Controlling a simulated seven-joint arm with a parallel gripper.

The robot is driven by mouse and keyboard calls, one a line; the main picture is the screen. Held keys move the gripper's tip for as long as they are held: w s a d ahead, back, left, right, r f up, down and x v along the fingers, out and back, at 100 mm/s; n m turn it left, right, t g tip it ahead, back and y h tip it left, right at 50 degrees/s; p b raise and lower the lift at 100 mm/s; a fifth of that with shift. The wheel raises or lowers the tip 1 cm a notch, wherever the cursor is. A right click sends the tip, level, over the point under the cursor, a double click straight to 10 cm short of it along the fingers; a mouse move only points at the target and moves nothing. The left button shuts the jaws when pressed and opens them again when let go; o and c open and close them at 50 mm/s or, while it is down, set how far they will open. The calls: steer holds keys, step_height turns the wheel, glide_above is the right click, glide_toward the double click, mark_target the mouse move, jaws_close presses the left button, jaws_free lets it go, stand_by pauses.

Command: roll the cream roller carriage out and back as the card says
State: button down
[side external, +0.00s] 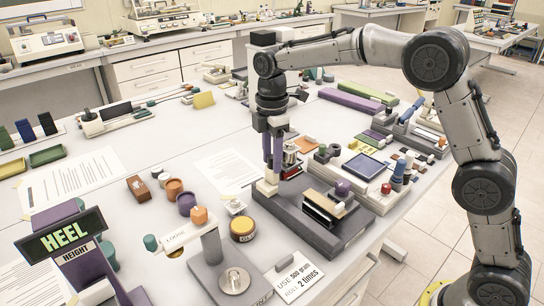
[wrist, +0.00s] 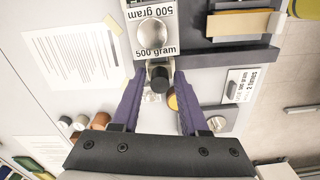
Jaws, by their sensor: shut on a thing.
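My gripper (side external: 272,176) points down with its purple fingers at the left end of the dark grey base (side external: 297,222). In the wrist view, my gripper (wrist: 161,78) has its fingers on both sides of the black handle end (wrist: 159,79) of the cream roller carriage (wrist: 135,13). It is shut on the carriage. A round silver weight (wrist: 152,34) sits on the carriage between two "500 gram" labels. The cream carriage also shows under my fingers in the side view (side external: 267,187). Its roller underside is hidden. The card (side external: 300,276) reads "USE 500 gram, ROLL 2 times".
A tan and black strip holder (side external: 324,207) stands on the base right of the carriage.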

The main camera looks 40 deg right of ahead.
steer(key=shift+s, duration=0.1)
steer(key=s, duration=1.5)
steer(key=shift+s, duration=0.15)
steer(key=c, duration=0.7)
jaws_free()
step_height(320, 180, up, 14)
steer(key=shift+f, duration=0.1)
